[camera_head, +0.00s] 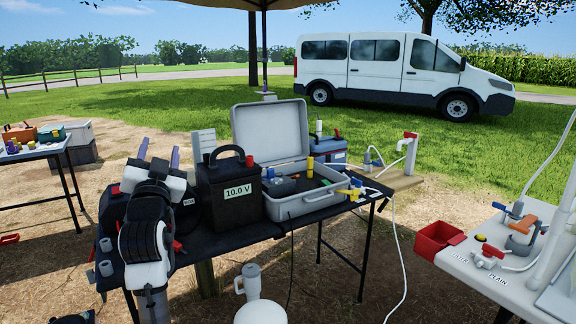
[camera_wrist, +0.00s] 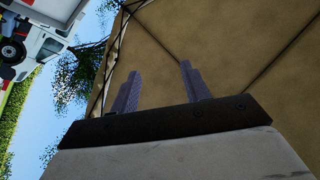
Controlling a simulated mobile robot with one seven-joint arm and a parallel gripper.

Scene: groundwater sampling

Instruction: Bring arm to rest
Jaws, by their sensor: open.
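My gripper (camera_head: 159,153) is at the left of the head view, raised and pointing up, above the left end of the black folding table (camera_head: 237,240). Its two purple-grey fingers stand apart with nothing between them. In the wrist view my gripper (camera_wrist: 158,88) is open and empty against the tan canopy (camera_wrist: 220,40). My arm hides part of the table's left end and things behind it.
A black battery (camera_head: 232,190) marked 10.0 V and an open grey case (camera_head: 305,200) stand right of my arm. A white table (camera_head: 500,275) with valves and a red bin (camera_head: 437,240) is at right. A white van (camera_head: 400,75) is behind.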

